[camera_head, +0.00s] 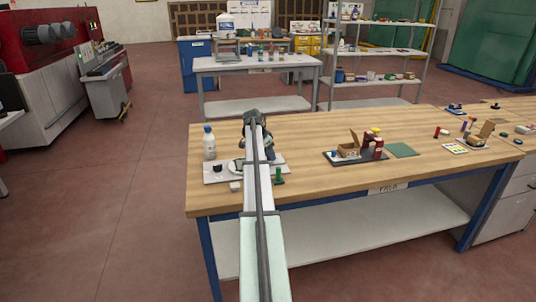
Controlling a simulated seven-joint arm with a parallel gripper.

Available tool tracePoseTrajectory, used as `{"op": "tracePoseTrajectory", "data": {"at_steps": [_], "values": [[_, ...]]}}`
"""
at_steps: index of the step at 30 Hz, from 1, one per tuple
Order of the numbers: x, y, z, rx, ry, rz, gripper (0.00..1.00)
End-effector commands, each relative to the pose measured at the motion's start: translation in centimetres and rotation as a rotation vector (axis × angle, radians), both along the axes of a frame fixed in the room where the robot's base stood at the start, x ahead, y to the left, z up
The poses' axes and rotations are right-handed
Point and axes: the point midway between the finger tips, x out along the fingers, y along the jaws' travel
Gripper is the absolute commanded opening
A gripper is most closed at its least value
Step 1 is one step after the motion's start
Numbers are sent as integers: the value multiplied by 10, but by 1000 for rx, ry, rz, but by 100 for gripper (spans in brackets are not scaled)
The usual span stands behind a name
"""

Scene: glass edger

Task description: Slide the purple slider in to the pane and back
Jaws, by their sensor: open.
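My gripper (268,156) is over the left part of the wooden bench, above a light grey board (212,177). My own arm runs up the middle of the picture and hides part of this board. The fingers are small and dark, and nothing can be made out between them. A pale disc-like piece (236,166) lies on the board, partly behind my arm; I cannot tell if it is the pane. I cannot make out a purple slider on the board; it may be hidden by my arm and gripper.
A white bottle (209,142) stands at the board's back left. A small dark piece (217,167) is on the board. A green post-like piece (279,176) stands right of my arm, a pale block (235,186) at its left. A dark tray (333,158) lies farther right beside a green mat (404,150).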

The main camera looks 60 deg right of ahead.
Motion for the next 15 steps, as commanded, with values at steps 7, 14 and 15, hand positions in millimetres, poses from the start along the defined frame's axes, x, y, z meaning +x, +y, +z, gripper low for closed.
{"op": "tracePoseTrajectory", "data": {"at_steps": [7, 14, 15], "values": [[0, 0, 0, 0, 0, 0, 33], [0, 0, 0, 0, 0, 0, 11], [0, 0, 0, 0, 0, 0, 7]]}}
